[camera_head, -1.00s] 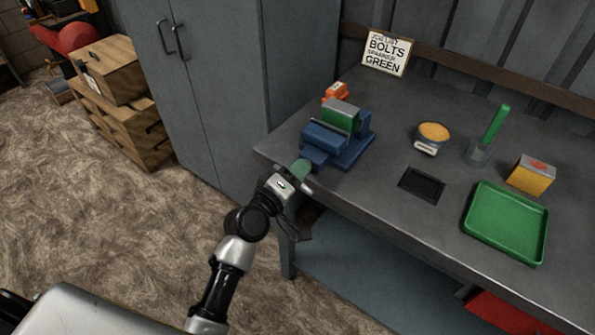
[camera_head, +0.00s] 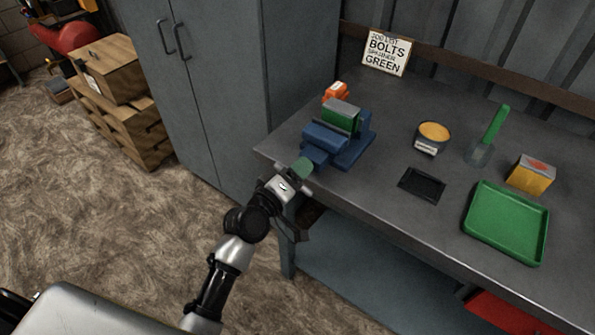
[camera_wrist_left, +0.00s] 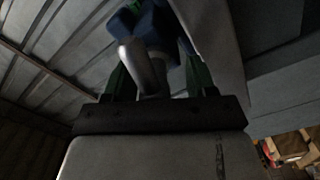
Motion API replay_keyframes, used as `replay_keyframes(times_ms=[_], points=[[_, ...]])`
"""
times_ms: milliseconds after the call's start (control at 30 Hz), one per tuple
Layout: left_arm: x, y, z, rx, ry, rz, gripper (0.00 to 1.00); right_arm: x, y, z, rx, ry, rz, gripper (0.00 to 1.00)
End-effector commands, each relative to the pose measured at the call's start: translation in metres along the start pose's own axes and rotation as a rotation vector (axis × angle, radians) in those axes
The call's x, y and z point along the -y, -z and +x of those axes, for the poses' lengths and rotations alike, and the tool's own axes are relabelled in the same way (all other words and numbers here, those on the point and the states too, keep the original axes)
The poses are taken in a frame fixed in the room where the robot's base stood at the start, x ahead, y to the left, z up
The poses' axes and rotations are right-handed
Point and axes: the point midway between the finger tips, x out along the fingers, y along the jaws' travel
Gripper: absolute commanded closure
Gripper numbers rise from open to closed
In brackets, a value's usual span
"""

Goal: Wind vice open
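The blue vice (camera_head: 345,148) stands near the left front corner of the bench, with a green block (camera_head: 341,117) at its jaws. My left gripper (camera_head: 303,168) is at the front end of the vice, by its screw. The vice's blue body (camera_wrist_left: 150,20) is beyond. My right gripper is not in view.
A cabinet (camera_head: 235,80) stands left.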

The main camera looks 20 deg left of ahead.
Motion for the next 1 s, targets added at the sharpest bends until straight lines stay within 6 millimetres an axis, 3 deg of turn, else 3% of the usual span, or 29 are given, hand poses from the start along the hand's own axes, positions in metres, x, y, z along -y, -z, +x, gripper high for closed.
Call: replay_keyframes(times_ms=[333, 733, 1000], points=[[0.000, -0.001, -0.008, 0.000, 0.000, -0.001, 0.44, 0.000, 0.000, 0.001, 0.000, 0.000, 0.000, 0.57], [0.001, -0.001, -0.084, 0.001, 0.001, 0.001, 0.44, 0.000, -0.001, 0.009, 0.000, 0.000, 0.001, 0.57], [0.000, 0.000, -0.108, 0.000, -0.001, 0.000, 0.44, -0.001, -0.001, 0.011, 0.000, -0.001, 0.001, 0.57]])
